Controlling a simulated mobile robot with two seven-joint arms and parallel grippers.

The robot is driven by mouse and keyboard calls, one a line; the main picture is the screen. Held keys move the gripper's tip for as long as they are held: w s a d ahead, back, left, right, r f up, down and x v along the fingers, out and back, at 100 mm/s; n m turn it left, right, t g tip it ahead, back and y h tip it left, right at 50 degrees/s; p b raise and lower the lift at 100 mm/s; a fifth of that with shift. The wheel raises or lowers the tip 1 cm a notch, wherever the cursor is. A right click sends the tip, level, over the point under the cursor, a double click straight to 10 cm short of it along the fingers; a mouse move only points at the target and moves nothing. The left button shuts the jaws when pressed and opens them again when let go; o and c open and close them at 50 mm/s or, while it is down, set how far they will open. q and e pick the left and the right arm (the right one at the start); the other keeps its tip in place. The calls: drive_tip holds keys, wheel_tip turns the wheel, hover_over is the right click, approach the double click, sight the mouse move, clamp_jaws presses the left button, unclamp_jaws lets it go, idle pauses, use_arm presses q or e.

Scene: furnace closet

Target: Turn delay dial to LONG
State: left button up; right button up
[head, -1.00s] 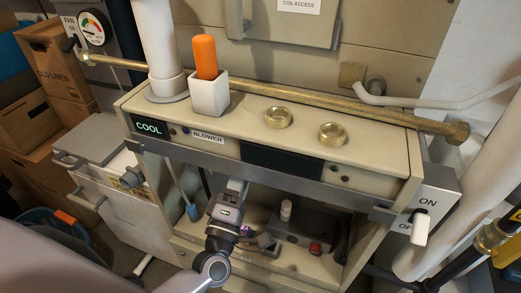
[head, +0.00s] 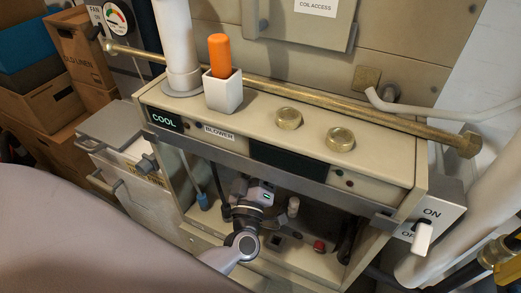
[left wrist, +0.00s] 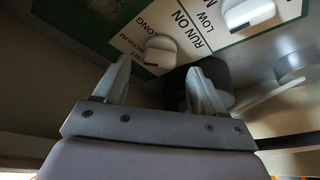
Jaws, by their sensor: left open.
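In the left wrist view, a white dial (left wrist: 160,52) sits on a white label with printed words, "MEDIUM" and part of "LONG" among them. The dial is just beyond and between my left gripper's fingertips (left wrist: 158,70). The fingers are apart with nothing held, and I see no clear contact. Which word the dial points to cannot be told. A second white knob (left wrist: 248,13) is at the upper right, beside "RUN ON" and "LOW". In the head view, my left gripper (head: 262,193) reaches inside the cabinet's open front; its fingertips and the dial are hidden there. My right gripper is not seen.
The cabinet front rail (head: 280,166) runs above my left wrist. Inside are a white-capped post (head: 293,206) and a red button (head: 319,246). A dark cylinder (left wrist: 205,80) is close behind the right finger. An orange-handled thing (head: 219,55) stands in a white cup on top.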

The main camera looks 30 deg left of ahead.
use_arm(q)
drive_tip(key=shift+x, duration=1.25)
drive_tip(key=c, duration=1.1)
drive_tip(key=shift+o, duration=0.2)
drive_tip(key=shift+m, duration=0.3)
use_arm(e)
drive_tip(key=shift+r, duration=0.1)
use_arm(q)
drive_tip(key=shift+s+a+f+m+t+h+p, duration=0.1)
drive_tip(key=shift+m+t+h+p, duration=0.25)
drive_tip(key=shift+m+h+p, duration=1.25)
drive_tip(key=shift+w+a+f+m+t+h+b, duration=0.1)
drive_tip(key=shift+m+t+h+b, duration=0.4)
drive_tip(key=shift+m, duration=2.35)
drive_tip(key=shift+s+a+m+t+h+p, duration=0.15)
drive_tip(key=shift+m+h+p, duration=0.85)
drive_tip(key=shift+m, duration=1.25)
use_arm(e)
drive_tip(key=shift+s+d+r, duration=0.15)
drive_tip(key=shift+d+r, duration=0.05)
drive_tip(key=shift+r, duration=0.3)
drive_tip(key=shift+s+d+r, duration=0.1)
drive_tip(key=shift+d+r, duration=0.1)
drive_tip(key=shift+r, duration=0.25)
use_arm(q)
drive_tip(key=shift+m+h, duration=0.3)
drive_tip(key=shift+h, duration=0.1)
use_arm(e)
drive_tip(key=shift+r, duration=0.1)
